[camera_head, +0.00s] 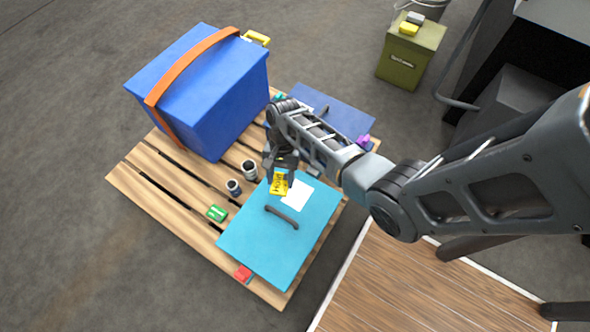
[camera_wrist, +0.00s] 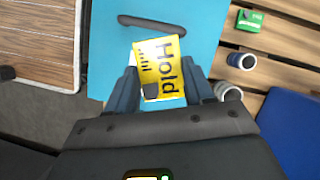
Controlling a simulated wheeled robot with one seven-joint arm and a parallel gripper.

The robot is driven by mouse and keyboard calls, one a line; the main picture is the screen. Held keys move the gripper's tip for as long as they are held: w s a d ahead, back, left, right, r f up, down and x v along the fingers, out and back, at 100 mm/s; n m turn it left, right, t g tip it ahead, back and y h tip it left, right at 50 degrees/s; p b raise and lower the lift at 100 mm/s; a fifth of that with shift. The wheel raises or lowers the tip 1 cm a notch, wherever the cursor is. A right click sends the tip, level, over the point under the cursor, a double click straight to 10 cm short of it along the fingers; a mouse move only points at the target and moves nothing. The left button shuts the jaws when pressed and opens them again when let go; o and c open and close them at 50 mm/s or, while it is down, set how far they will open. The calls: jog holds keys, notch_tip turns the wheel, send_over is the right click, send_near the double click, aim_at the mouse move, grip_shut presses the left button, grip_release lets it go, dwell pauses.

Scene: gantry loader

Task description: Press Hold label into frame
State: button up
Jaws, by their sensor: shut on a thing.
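My gripper (camera_head: 281,172) is shut on the yellow Hold label (camera_head: 279,184) and holds it over the teal panel (camera_head: 262,246). In the wrist view the Hold label (camera_wrist: 160,69) sits between the two fingers of my gripper (camera_wrist: 160,88), its black lettering turned sideways. A white rectangle (camera_head: 297,196), perhaps the label frame, lies on the panel just right of the label in the head view. The label partly covers it in the wrist view. I cannot tell whether the label touches the panel. A dark handle (camera_head: 282,217) stands on the panel beside the label.
The panel lies on a wooden pallet (camera_head: 172,197). A large blue box with an orange strap (camera_head: 200,90) stands at the back left. Two small cups (camera_head: 249,170), a green block (camera_head: 217,213) and a red block (camera_head: 242,273) are near the panel. A blue panel (camera_head: 335,108) lies behind my arm.

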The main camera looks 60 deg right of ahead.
jog(key=s+d+f+m+t+b, duration=0.2)
jog(key=s+d+f+m, duration=0.2)
jog(key=d, duration=0.1)
jog(key=b, duration=0.6)
send_over(297, 196)
jog(key=d, duration=0.2)
jog(key=f, duration=0.5)
jog(key=shift+a+f, duration=0.2)
jog(key=shift+w+f, duration=0.1)
jog(key=shift+f, duration=0.6)
jog(key=shift+p, duration=0.6)
dwell(0.6)
jog(key=shift+f, duration=0.4)
dwell(0.4)
jog(key=o, duration=1.4)
jog(key=shift+o, duration=0.2)
jog(key=shift+r, duration=0.15)
